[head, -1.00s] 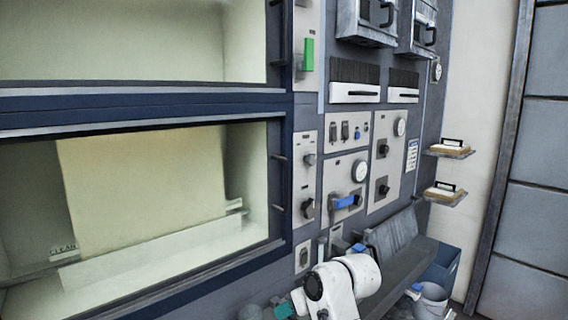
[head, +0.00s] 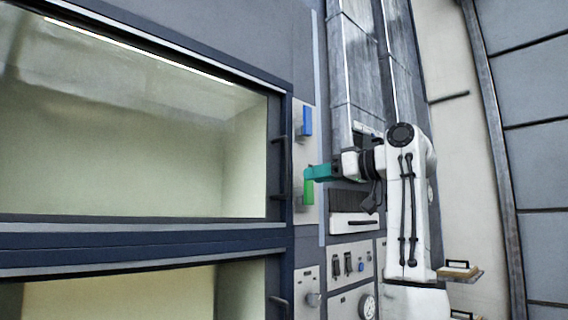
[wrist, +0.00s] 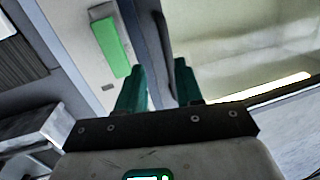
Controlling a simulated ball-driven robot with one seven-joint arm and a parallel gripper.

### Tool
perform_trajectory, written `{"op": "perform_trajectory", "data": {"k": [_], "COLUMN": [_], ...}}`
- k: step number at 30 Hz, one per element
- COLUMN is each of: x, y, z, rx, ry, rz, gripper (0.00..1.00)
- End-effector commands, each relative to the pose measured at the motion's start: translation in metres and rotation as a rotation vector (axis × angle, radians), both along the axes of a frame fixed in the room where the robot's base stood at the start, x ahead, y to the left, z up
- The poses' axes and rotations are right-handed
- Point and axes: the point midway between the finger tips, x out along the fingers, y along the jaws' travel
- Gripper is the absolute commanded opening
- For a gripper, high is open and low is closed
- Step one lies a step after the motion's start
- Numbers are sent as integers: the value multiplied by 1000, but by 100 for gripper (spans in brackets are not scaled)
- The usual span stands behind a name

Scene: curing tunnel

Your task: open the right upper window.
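The upper window (head: 130,120) is a large glass pane in a dark blue frame, at the left of the head view. It looks closed. Its dark bar handle (head: 274,168) stands upright at the pane's right edge. My gripper (head: 307,173), with teal fingers, is just right of the handle at about its mid-height. In the wrist view my gripper (wrist: 160,68) has its fingers apart. The dark handle (wrist: 167,30) shows ahead of the gap, nearer the right finger. I cannot tell whether it is between the fingers or touched.
A green switch (head: 309,188) is close beside my fingers on the panel, with a blue switch (head: 307,121) above it. A lower window (head: 130,300) lies below. Grey ducts (head: 352,70) rise behind my arm. A small shelf (head: 462,273) juts out at right.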

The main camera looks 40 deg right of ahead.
Motion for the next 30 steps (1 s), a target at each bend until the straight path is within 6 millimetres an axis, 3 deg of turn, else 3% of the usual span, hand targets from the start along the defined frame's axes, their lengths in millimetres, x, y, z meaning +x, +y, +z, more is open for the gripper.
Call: {"op": "perform_trajectory", "data": {"k": [1, 3, 6, 10, 24, 30], "x": [-10, -18, -25, -20, 55, 74], "y": [1, 2, 4, 6, 24, 28], "z": [22, 41, 56, 61, 62, 61], "rx": [-12, -23, -32, -33, -34, -32], "ry": [-26, -50, -68, -72, -70, -71], "rz": [4, 11, 17, 21, 19, 19], "gripper": [36, 36, 36, 36, 36, 36]}}
